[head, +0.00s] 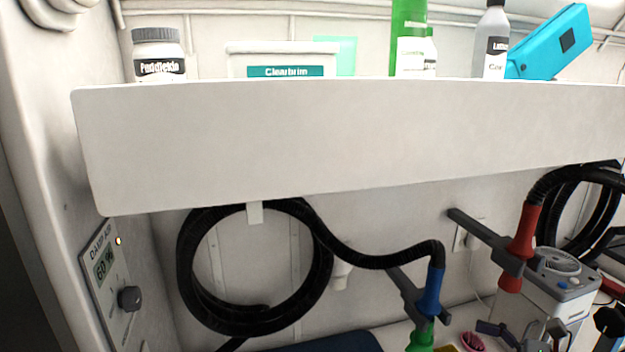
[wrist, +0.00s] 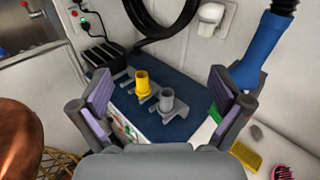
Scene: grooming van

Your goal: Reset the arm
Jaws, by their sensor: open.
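My gripper (wrist: 160,92) shows in the wrist view with its two purple-padded fingers wide apart. Nothing is held between them. Beyond the fingers, a yellow cylindrical piece (wrist: 142,84) and a grey cylindrical piece (wrist: 167,101) sit on a dark blue surface (wrist: 195,93). A blue hose nozzle (wrist: 259,55) is beyond the right finger, and I cannot tell whether they touch. I cannot make out my gripper for sure in the head view.
A white shelf (head: 340,145) with bottles crosses the head view. Below hang a coiled black hose (head: 188,265), the blue nozzle (head: 430,290) and a red nozzle (head: 522,235). A control panel (head: 110,280) is at left. A yellow brush (wrist: 246,156) lies at lower right.

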